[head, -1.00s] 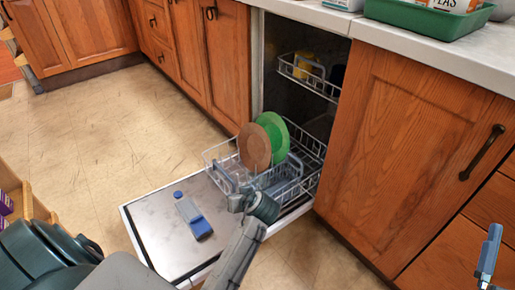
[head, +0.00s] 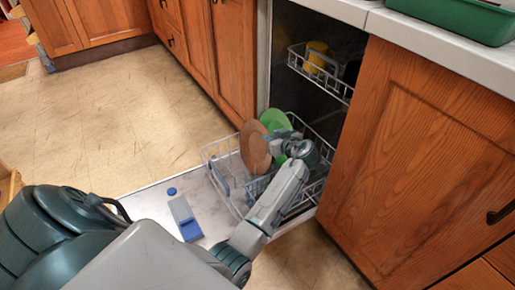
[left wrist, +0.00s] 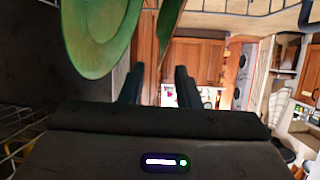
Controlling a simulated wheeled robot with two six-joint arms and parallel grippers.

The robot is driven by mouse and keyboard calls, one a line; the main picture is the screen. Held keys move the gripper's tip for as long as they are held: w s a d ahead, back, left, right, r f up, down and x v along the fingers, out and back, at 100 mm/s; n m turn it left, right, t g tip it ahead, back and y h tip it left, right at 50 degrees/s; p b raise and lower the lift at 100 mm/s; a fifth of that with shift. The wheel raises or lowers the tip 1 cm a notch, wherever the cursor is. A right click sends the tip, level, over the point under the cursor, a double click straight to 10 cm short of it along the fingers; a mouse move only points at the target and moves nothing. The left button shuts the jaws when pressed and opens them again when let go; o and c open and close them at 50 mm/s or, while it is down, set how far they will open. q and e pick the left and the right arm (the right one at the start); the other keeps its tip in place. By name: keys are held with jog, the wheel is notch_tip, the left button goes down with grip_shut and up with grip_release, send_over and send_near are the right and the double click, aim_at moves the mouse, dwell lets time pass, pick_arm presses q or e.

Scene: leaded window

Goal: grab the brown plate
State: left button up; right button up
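The brown plate (head: 255,146) stands upright in the lower dishwasher rack (head: 216,160), in front of a green plate (head: 274,121). My left gripper (head: 287,138) is at the right side of the plates, over the rack. In the left wrist view its two fingers (left wrist: 158,84) are apart with nothing clamped between them. The green plate (left wrist: 98,38) is large and close at the upper left. My right gripper is not in view.
The open dishwasher door (head: 150,198) carries a grey and blue dispenser (head: 185,217). The upper rack (head: 318,72) holds a yellow item (head: 317,54). A wooden cabinet (head: 420,150) stands close on the right, under the counter. The floor (head: 110,120) at left is clear.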

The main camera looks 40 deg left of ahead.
aim_at(266, 131)
pick_arm(q)
jog(key=b+x, duration=0.1)
jog(key=x, duration=0.1)
jog(key=b+x, duration=0.1)
jog(key=x, duration=0.2)
jog(key=shift+w+a+r, duration=0.15)
jog(key=shift+a+r, duration=0.05)
jog(key=shift+c, duration=0.2)
grip_shut()
jog(key=shift+r, duration=0.1)
dwell(0.9)
